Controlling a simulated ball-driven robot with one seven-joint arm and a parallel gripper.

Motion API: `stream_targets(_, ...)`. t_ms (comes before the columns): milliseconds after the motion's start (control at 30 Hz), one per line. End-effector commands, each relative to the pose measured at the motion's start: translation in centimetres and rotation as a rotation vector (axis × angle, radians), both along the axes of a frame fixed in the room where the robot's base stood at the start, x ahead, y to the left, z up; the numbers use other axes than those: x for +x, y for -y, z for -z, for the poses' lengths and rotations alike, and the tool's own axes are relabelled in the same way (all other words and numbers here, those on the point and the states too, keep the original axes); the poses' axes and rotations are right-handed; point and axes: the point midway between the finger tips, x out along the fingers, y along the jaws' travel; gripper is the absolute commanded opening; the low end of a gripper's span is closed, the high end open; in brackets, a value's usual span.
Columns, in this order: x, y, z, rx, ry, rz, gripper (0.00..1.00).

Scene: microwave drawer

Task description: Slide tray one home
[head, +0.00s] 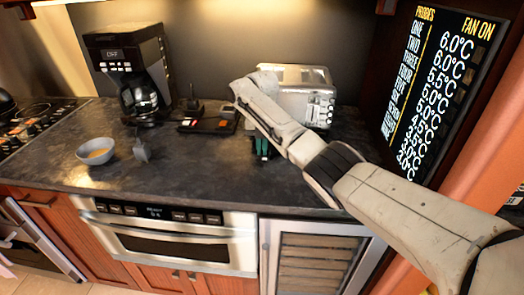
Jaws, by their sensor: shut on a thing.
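My gripper (263,150) shows teal fingers low over the right part of the counter, in front of the toaster. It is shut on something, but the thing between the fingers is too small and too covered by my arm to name. No tray marked as one can be made out. The microwave drawer (172,243) is below the counter, and its front looks closed. Its panel of dark buttons and a small lit display runs along the top. A glass-fronted cooler (312,262) stands to its right, with its door shut and its inside unclear.
A coffee maker (128,68), a low dark device (208,122) and a silver toaster (300,88) stand at the back. A grey bowl (96,151) and a small grey piece (141,150) lie left. The front middle counter is clear. A readings screen (432,85) hangs right.

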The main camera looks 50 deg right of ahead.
Motion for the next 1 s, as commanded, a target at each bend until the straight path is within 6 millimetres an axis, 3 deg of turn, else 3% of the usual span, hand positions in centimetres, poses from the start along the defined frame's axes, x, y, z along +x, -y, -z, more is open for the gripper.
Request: stream_targets(1000, 0.75, 1.07, -0.09, 0.002, 0.002, 0.002, 0.0)
